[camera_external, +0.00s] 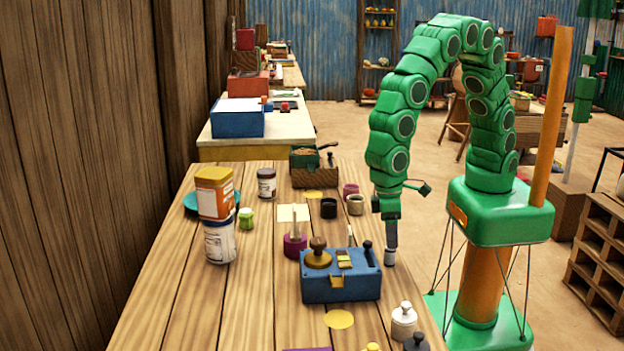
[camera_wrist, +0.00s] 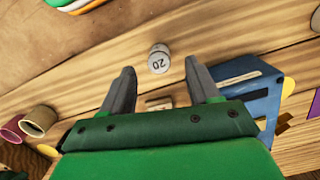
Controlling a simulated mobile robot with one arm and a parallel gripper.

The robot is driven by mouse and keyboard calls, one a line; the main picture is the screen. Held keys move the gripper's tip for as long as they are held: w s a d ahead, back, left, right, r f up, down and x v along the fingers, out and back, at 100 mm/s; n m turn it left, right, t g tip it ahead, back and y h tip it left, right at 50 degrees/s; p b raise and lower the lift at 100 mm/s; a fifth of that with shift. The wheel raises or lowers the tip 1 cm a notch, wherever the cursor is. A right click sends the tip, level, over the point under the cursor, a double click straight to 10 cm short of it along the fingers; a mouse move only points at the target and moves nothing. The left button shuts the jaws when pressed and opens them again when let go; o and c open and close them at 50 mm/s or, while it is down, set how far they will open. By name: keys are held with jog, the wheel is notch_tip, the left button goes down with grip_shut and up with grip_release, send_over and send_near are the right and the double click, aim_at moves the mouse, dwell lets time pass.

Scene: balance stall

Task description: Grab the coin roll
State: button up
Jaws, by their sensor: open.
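A short pale grey cylinder marked "20", which looks like the coin roll, stands upright on the wooden table in the wrist view (camera_wrist: 158,59). It lies just beyond my fingertips and roughly midway between them. In the external view a small pale cylinder (camera_external: 389,258), likely the same thing, shows near the table's right edge, just under my gripper (camera_external: 391,240). My gripper also shows in the wrist view (camera_wrist: 160,75), with its two grey fingers apart and nothing held between them. A small brown piece (camera_wrist: 159,103) shows between the fingers, lower in the picture; I cannot tell what it is.
A blue box (camera_external: 340,283) with a knob and lever stands close left of my gripper. White (camera_external: 404,322) and dark (camera_external: 416,342) weights stand nearer the camera. Cups (camera_external: 355,204) stand behind. Stacked jars (camera_external: 218,215) stand left. The table's middle left is clear.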

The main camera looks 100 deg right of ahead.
aim_at(391, 254)
jog(key=shift+s+f, duration=0.2)
jog(key=shift+f, duration=3.2)
grip_shut()
